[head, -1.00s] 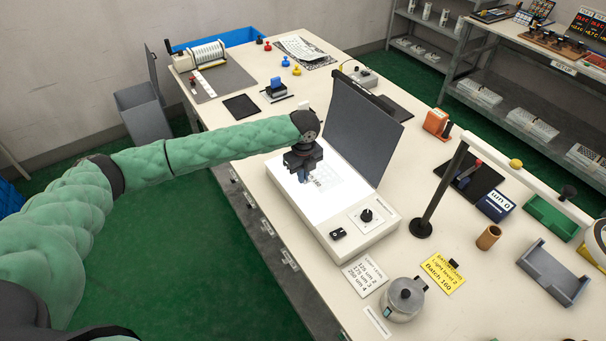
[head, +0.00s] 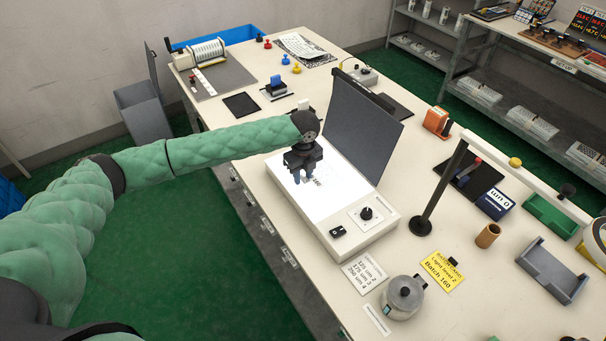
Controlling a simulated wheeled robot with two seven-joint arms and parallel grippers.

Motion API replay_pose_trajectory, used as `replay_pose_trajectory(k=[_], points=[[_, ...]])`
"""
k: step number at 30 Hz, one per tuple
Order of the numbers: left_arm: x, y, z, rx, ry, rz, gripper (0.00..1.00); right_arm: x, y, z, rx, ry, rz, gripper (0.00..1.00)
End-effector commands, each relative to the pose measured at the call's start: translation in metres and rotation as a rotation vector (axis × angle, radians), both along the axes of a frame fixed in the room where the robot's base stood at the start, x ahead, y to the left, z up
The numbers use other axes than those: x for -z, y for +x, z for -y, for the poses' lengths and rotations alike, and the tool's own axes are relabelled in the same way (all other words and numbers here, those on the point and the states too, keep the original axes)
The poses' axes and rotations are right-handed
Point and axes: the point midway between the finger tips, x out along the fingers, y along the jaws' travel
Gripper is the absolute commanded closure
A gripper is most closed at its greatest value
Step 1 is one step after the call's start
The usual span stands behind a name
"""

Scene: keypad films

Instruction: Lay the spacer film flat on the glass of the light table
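The light table (head: 378,232) is a white box with a bright glass top (head: 325,208) and a dark raised lid (head: 358,130). I cannot make out the edges of a spacer film against the glare. My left gripper (head: 307,182) points down over the glass, its two fingers apart. Nothing clearly shows between them, and I cannot tell whether the tips touch the glass. My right gripper is out of view.
A knob panel (head: 365,214) is at the light table's near right corner. A lamp post (head: 436,190) with a white arm stands to the right. A silver pot (head: 403,297), a yellow card (head: 442,271) and a white list card (head: 365,273) lie in front.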

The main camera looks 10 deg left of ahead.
Motion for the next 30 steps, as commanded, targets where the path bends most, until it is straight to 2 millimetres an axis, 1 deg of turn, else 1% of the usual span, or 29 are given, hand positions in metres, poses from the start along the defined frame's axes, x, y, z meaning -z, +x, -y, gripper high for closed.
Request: replay_pose_trajectory(k=[8,10,12,14,16,18,30], points=[[0.000,0.000,0.000,0.000,0.000,0.000,0.71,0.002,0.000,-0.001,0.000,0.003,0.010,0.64],[0.000,0.000,0.000,0.000,0.000,0.000,0.71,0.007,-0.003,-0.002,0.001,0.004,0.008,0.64],[-0.004,0.001,0.000,0.000,0.000,0.001,0.71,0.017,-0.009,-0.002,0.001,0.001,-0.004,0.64],[-0.008,0.001,0.000,-0.001,0.000,0.001,0.71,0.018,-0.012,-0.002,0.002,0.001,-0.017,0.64],[-0.013,0.001,0.000,0.000,-0.001,0.002,0.71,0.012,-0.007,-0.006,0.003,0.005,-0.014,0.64],[-0.020,0.000,0.000,0.001,0.000,0.001,0.71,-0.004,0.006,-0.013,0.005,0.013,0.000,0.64],[-0.068,0.000,0.001,0.000,-0.001,0.001,0.71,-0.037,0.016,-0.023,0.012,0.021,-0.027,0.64]])
